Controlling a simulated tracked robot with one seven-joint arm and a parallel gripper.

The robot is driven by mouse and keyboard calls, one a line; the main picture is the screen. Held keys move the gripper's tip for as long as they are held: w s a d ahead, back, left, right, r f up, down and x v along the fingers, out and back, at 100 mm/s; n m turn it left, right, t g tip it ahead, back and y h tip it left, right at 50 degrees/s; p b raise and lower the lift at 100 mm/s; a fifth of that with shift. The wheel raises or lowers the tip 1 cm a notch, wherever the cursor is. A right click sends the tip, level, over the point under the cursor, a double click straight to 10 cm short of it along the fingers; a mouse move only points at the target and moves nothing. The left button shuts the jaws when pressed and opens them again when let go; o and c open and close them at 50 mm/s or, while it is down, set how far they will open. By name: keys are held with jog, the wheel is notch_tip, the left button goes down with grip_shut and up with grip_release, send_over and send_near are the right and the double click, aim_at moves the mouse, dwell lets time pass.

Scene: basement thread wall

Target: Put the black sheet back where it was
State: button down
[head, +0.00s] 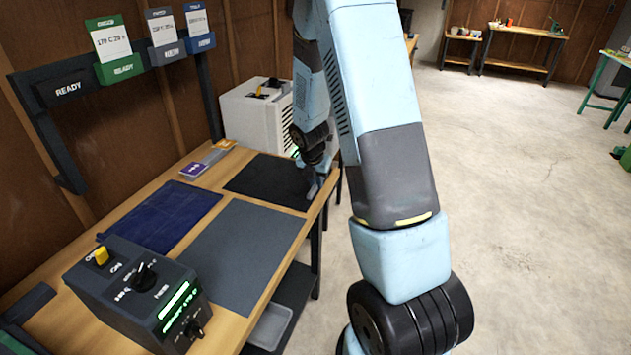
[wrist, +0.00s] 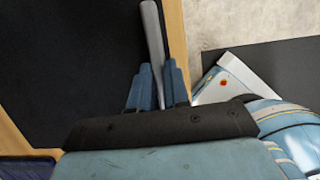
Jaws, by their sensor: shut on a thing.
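The black sheet (head: 262,180) lies flat on the far part of the wooden bench, in front of a white box. It also fills the left of the wrist view (wrist: 70,65). My gripper (head: 313,190) is low over the bench's right edge, at the sheet's right side. In the wrist view my gripper (wrist: 155,85) has its blue fingers closed around a grey, rounded strip (wrist: 152,35) along the sheet's right edge. It looks like that edge gathered up, though the join is partly hidden by the fingers.
A dark blue sheet (head: 160,216) and a grey sheet (head: 242,255) lie nearer on the bench. A control box (head: 140,295) stands at the front, the white box (head: 250,112) behind. Small cards (head: 195,169) lie near the wall. Open floor (head: 520,210) is to the right.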

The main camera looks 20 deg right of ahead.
jog(key=c, duration=1.1)
grip_release()
jog(key=s+a+r+m, duration=0.2)
jog(key=s+r+m, duration=0.15)
jog(key=r, duration=0.65)
jog(key=s+a+r+m, duration=0.2)
jog(key=s+r+m, duration=0.15)
jog(key=r, duration=0.65)
jog(key=s+a+r+m+t, duration=0.1)
jog(key=s+r+m, duration=0.3)
jog(key=s+m, duration=0.2)
jog(key=s+a+r+m+t+y, duration=0.1)
jog(key=s+a+r+m, duration=0.1)
jog(key=s+r+m, duration=0.3)
jog(key=s+a+r+m+t+y, duration=0.1)
jog(key=s+r+m, duration=0.3)
jog(key=s+m, duration=0.5)
jog(key=shift+s+a+r, duration=0.25)
jog(key=shift+s+a, duration=0.15)
jog(key=shift+s, duration=1.45)
